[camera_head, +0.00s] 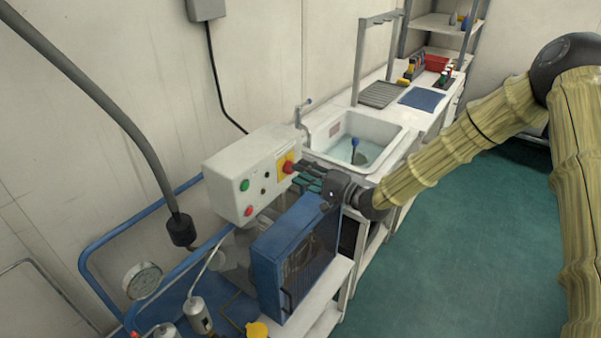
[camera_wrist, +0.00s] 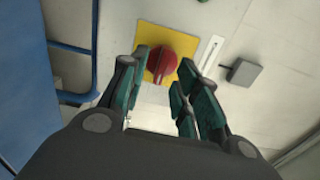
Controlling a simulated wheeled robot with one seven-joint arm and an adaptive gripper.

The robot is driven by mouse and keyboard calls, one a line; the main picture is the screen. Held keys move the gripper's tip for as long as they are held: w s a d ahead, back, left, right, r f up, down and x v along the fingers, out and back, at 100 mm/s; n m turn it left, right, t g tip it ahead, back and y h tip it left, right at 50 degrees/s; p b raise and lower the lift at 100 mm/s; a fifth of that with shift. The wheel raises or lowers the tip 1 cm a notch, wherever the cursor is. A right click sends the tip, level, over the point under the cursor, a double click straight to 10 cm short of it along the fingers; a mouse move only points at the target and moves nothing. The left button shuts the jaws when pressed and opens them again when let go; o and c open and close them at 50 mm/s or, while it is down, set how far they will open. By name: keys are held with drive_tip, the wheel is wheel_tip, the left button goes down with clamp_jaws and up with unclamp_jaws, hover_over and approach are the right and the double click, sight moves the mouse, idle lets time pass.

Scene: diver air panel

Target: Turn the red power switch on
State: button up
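The red power switch (camera_wrist: 161,66) is a round red rotary knob on a yellow plate (camera_wrist: 151,36). In the head view the red switch (camera_head: 288,167) sits on the right part of the pale control box (camera_head: 221,182). My gripper (camera_head: 300,170) reaches toward the switch from the right. In the wrist view my gripper (camera_wrist: 164,78) is open, with its green-padded fingers on either side of the knob's lower part. I cannot tell whether the fingers touch the knob.
A blue cabinet (camera_head: 268,258) stands just below the control box. Green and red buttons (camera_head: 244,185) are on the box's left. A sink basin (camera_head: 388,136) lies behind my gripper. Green floor (camera_head: 460,250) is clear at right.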

drive_tip(key=v, duration=1)
drive_tip(key=shift+s+d, duration=0.15)
drive_tip(key=shift+d, duration=0.15)
drive_tip(key=shift+f, duration=0.1)
